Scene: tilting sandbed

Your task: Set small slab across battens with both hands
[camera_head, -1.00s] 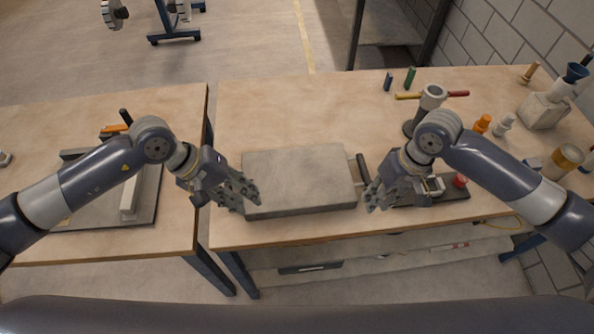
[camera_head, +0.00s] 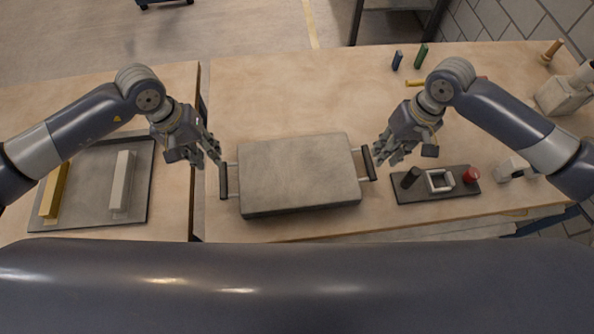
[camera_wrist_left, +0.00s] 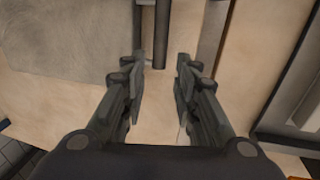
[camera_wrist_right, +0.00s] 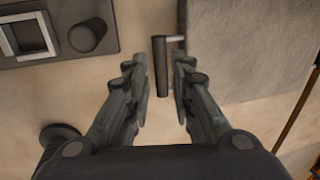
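The grey slab (camera_head: 300,172) lies flat on the right-hand bench, with a dark bar handle at each end. My left gripper (camera_head: 207,158) is open above and behind the left handle (camera_head: 223,181); in the left wrist view that handle (camera_wrist_left: 161,35) stands just ahead of the spread fingers. My right gripper (camera_head: 386,157) is open beside the right handle (camera_head: 369,163); in the right wrist view the handle (camera_wrist_right: 161,66) lies between and beyond the open fingertips. The battens, one yellow (camera_head: 54,190) and one white (camera_head: 122,181), lie apart on a dark tray (camera_head: 88,216) on the left bench.
A dark plate (camera_head: 437,194) with a black knob, a square metal frame and a red knob (camera_head: 471,175) sits right of the slab. Blue and green pieces (camera_head: 421,56) stand at the back. A gap separates the two benches. Bench top behind the slab is clear.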

